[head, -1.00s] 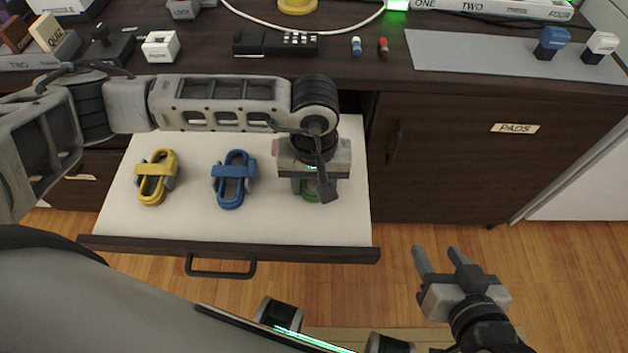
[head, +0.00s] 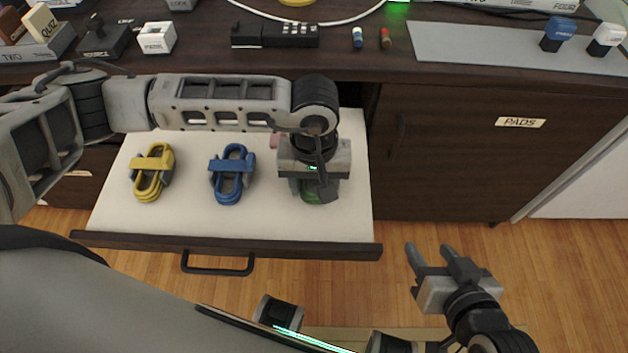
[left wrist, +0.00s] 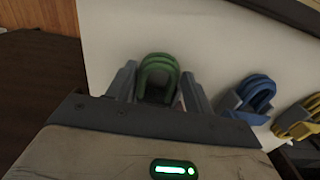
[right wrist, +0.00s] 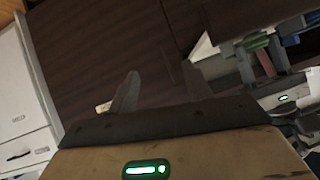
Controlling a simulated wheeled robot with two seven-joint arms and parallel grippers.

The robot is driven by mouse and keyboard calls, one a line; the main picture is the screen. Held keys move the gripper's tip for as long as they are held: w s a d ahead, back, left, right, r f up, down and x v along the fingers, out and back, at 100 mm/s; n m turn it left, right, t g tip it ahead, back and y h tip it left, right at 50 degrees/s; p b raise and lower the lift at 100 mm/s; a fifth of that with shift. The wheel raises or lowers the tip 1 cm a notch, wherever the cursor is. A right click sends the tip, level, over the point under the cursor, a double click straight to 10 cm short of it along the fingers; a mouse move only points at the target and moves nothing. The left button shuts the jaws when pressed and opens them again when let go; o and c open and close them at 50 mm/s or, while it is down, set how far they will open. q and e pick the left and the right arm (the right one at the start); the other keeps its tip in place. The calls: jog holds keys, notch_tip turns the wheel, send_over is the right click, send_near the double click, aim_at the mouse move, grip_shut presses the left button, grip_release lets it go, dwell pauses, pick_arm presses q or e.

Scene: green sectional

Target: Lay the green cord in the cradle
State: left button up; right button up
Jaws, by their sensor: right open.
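The green cord (left wrist: 158,68) is a coiled loop on the white floor of the open drawer (head: 110,215). In the head view only a bit of the green cord (head: 318,190) shows under my left gripper (head: 313,183). In the left wrist view the two fingers stand on either side of the cord, apart, with small gaps beside it. My right gripper (head: 429,247) is open and empty, in front of the cabinet to the right of the drawer. I cannot pick out a cradle with certainty.
A blue cord (head: 231,175) and a yellow cord (head: 152,172), each with grey pieces beside it, lie left of the green one. A pink item (head: 275,140) shows behind my left gripper. The dark desk top (head: 370,62) overhangs the drawer's back.

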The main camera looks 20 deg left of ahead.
pick_arm(q)
jog(key=shift+o, duration=1.2)
notch_tip(320, 180, up, 16)
jog(key=p, duration=0.1)
jog(key=shift+p, duration=0.4)
pick_arm(e)
jog(key=r, duration=0.3)
jog(key=shift+s+d+r+t, duration=0.1)
jog(key=shift+s+d+t, duration=0.25)
jog(key=shift+t, duration=0.05)
jog(key=shift+w, duration=0.2)
